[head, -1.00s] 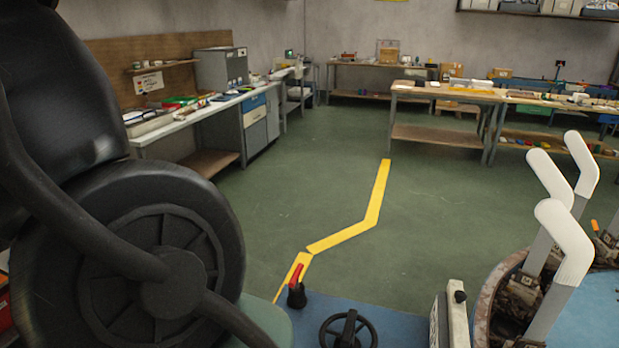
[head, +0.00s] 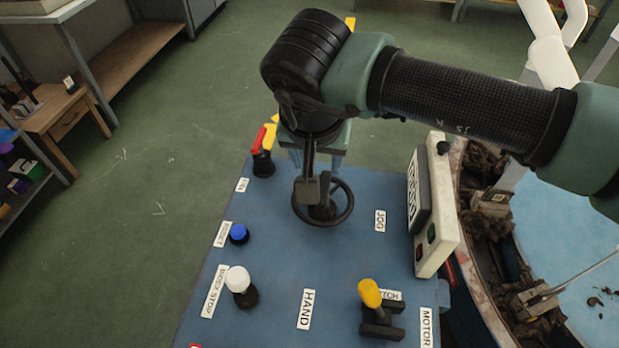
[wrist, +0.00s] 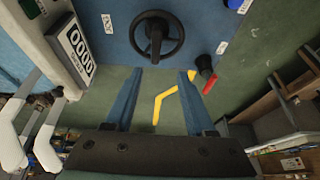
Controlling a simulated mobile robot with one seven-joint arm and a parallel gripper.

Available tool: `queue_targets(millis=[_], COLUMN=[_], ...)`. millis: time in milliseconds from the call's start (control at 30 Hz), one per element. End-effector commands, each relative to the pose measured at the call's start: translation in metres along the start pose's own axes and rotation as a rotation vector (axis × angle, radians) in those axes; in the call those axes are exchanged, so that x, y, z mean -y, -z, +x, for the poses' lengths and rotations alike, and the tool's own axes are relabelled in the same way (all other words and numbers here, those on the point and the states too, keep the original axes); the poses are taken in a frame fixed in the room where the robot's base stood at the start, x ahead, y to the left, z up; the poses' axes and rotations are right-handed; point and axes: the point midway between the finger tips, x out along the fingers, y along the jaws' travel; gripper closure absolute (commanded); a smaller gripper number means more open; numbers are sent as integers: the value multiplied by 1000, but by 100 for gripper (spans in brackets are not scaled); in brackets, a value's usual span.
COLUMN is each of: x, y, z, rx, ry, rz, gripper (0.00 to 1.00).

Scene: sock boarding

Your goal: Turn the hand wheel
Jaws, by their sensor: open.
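The black hand wheel (head: 349,207) sits on the blue control panel (head: 270,277), near its far edge. In the wrist view the hand wheel (wrist: 178,48) shows whole near the top centre, with a dark crank-like piece across its hub. My gripper (head: 316,162) is at the far side of the wheel in the head view. In the wrist view my gripper (wrist: 160,73) has its two blue fingers spread apart, pointing toward the wheel. Nothing lies between them, and the tips look short of the rim. Part of the wheel's far rim is hidden in the head view.
A red-handled lever (head: 263,152) stands just left of the wheel. A blue button (head: 239,233), a white knob (head: 239,286) and a yellow-topped lever (head: 370,294) stand nearer. A white counter box (head: 441,205) rises at right. Beyond it are upright white-topped boards (head: 553,62).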

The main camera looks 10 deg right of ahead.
Motion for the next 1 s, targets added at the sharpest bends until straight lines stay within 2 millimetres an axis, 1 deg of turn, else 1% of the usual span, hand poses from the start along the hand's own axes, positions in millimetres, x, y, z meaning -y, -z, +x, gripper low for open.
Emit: queue_targets(millis=[33, 167, 267, 500, 700, 833, 1000], x=[-6, -8, -8, -8, -8, -9, -9], y=[1, 1, 0, 0, 0, 1, 1], z=[3, 16, 34, 85, 116, 127, 131], rx=[-2, -1, 1, 2, 0, -2, -3], ry=[-18, -24, -21, -20, -19, -20, -19], rz=[-3, -6, -5, -4, -4, -7, -7], gripper=[45, 45, 45, 45, 45, 45, 45])
